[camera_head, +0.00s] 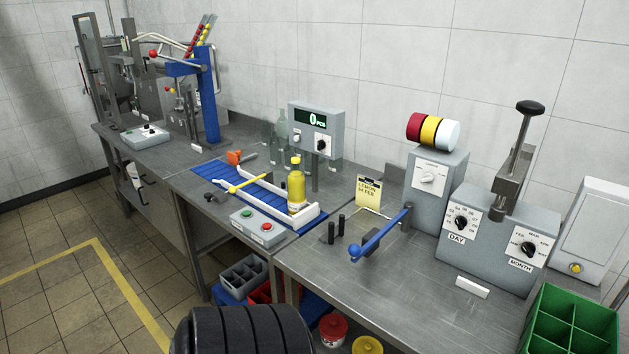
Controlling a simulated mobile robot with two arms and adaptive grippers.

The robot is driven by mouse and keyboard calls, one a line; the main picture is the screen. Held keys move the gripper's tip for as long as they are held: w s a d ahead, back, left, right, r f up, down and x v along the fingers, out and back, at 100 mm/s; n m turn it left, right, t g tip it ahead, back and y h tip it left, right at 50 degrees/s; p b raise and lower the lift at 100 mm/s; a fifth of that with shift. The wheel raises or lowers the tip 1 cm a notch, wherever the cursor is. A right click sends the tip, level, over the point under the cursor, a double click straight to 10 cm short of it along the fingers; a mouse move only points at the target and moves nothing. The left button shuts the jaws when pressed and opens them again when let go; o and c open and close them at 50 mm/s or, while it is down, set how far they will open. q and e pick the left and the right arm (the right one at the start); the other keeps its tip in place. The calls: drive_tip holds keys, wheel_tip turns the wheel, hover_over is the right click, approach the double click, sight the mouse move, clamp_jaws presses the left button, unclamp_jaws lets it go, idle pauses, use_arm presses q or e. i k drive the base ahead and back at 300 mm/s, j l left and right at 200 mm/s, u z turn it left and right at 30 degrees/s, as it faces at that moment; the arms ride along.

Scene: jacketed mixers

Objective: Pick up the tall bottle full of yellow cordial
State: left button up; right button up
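The tall bottle of yellow cordial (297,188) stands upright on the workbench, at the right end of a blue conveyor belt (212,179). It has a yellow cap and looks full. A white guide rail (307,213) runs close beside its base; I cannot tell whether they touch. A yellow lever arm (247,186) lies across the belt to the left of the bottle. Neither of my grippers shows in the head view.
A button box (258,227) stands before the belt and a counter display (316,129) behind it. Empty clear bottles (282,130) stand at the back. A blue-handled lever (380,236), date-stamp machine (496,240) and green crate (573,312) are right.

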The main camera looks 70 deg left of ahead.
sight(296, 180)
drive_tip(key=u, duration=2.4)
